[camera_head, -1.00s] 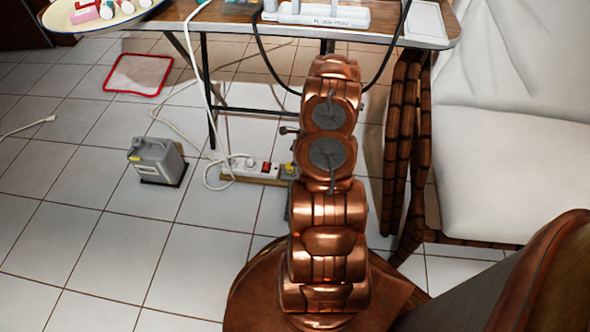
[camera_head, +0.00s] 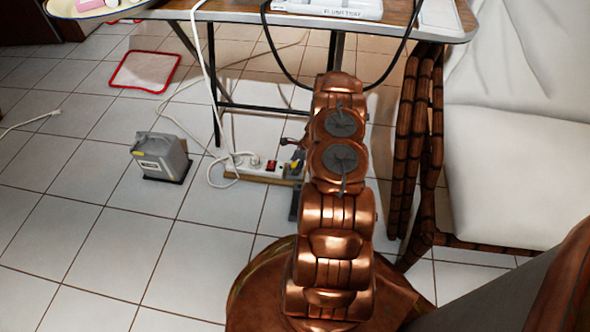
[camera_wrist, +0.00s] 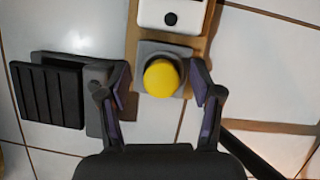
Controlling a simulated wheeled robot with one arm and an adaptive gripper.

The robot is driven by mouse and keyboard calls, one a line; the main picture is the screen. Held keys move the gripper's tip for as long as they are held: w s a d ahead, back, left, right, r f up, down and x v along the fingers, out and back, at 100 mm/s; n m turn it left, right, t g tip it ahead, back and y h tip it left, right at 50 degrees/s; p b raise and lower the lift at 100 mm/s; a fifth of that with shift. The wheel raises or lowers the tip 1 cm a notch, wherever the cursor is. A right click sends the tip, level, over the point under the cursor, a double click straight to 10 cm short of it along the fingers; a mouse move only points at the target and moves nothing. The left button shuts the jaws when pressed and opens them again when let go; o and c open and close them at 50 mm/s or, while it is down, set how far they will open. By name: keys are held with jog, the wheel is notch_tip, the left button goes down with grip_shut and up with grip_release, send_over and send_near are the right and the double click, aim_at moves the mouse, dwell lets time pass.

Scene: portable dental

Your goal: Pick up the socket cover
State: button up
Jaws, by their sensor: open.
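A round yellow piece on a square grey base, which I take to be the socket cover (camera_wrist: 161,78), shows in the wrist view near the end of a wooden board. In the head view its yellow top (camera_head: 294,166) shows small, left of my arm. My gripper (camera_wrist: 159,68) is open, with one finger on each side of the yellow piece. I see gaps on both sides, so it is not gripped. I cannot tell the height of the fingertips above the base. In the head view my arm hides most of the gripper.
A white power strip (camera_head: 251,169) shares the wooden board. A black slatted piece (camera_wrist: 46,94) lies left of my gripper. A grey container (camera_head: 160,157) stands on the tiles. The table (camera_head: 240,17) with hanging cables is beyond, a white-cushioned chair (camera_head: 500,165) at right.

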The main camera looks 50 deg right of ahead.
aim_at(295, 164)
jog(key=shift+c, duration=0.2)
jog(key=c, duration=1)
jog(key=shift+r, duration=0.1)
jog(key=shift+r, duration=0.25)
notch_tip(295, 164, up, 4)
jog(key=shift+a+f+p, duration=0.15)
jog(key=shift+f+p, duration=0.1)
jog(key=shift+p, duration=1)
jog(key=s+a, duration=0.2)
jog(key=a, duration=0.2)
jog(key=s+a+p, duration=0.1)
jog(key=s+a, duration=0.1)
jog(key=a, duration=0.3)
jog(key=s+a+r+p, duration=0.1)
jog(key=s+a, duration=0.1)
jog(key=a, duration=0.3)
jog(key=shift+s+a, duration=0.15)
jog(key=shift+a, duration=0.15)
